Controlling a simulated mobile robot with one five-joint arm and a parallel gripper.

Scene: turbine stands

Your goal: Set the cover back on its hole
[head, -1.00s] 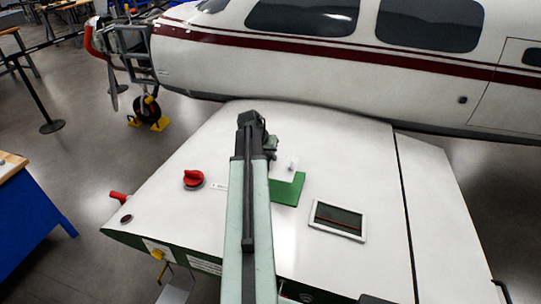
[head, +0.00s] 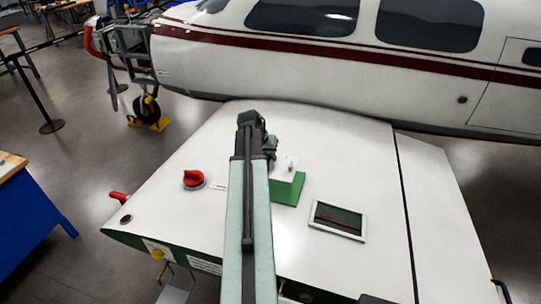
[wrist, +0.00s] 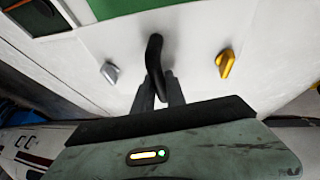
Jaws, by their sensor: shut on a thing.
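The cover is a white plate (head: 286,171) with a small silver latch on top. In the head view it is partly hidden behind my arm, over the far part of a green mat (head: 288,194). In the wrist view the white plate (wrist: 195,62) carries a dark handle (wrist: 155,52), a silver latch and an orange latch. My gripper (wrist: 159,88) is shut on the handle. I cannot tell how far the cover is above the mat. The hole (head: 339,221), dark inside a pale frame, is uncovered to the right and nearer; it also shows at the wrist view's upper left (wrist: 35,16).
These stand on a white wing (head: 345,155). A red knob (head: 193,179) is left of my arm, and a red handle (head: 119,197) is at the wing's left edge. The aircraft's fuselage (head: 330,60) rises behind.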

